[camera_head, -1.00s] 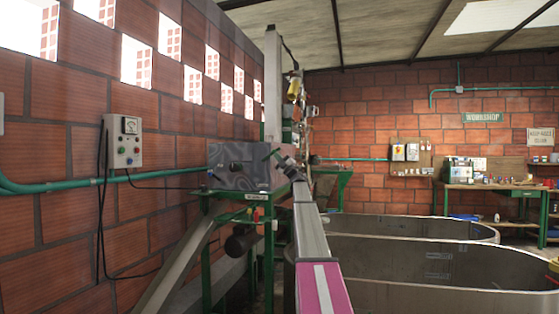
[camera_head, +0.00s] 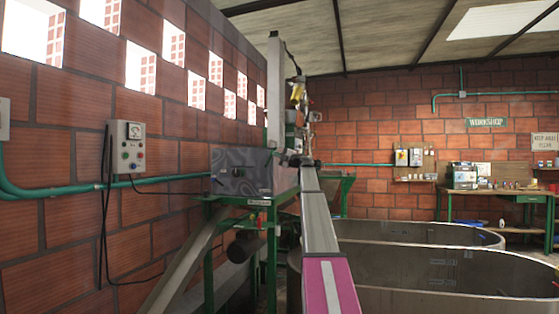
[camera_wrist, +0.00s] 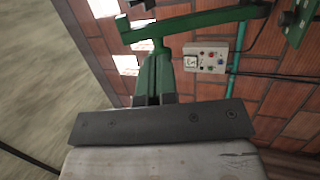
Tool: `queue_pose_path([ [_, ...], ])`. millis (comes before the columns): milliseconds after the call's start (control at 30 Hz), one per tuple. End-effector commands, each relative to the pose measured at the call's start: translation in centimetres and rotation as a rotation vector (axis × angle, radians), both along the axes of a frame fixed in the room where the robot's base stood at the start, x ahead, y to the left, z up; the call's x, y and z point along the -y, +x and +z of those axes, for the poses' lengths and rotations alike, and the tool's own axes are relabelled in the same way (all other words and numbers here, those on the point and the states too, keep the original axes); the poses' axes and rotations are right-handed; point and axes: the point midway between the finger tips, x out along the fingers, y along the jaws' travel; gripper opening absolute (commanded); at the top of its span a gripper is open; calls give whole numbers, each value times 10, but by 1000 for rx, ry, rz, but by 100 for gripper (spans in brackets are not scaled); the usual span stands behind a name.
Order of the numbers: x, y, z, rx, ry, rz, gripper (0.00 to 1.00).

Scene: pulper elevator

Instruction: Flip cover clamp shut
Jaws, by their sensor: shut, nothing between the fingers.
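The cover clamp appears as a green lever (camera_wrist: 200,24) across the top of the wrist view, with a dark part at its upper left end. The two green fingers of my gripper (camera_wrist: 157,48) are together with nothing between them. Their tips are right by the lever; I cannot tell if they touch it. In the head view my gripper (camera_head: 298,160) is small and dark at the far end of my arm, beside the right edge of the grey pulper housing (camera_head: 240,171). The clamp is barely visible there, and the gripper partly hides that area.
The pulper stands on a green frame (camera_head: 207,265) with a sloping chute. A wall control box (camera_head: 128,147) hangs at left with its cable. Large metal tanks (camera_head: 440,270) fill the lower right. A workbench (camera_head: 500,192) stands at the far right.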

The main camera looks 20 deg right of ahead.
Motion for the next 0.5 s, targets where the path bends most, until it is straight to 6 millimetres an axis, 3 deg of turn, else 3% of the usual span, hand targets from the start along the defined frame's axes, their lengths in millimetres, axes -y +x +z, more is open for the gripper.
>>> queue_pose_path([
  [300, -15, 12, 18, -143, -199, 1, 0],
  [500, -22, 17, 21, -176, -242, 1, 0],
])
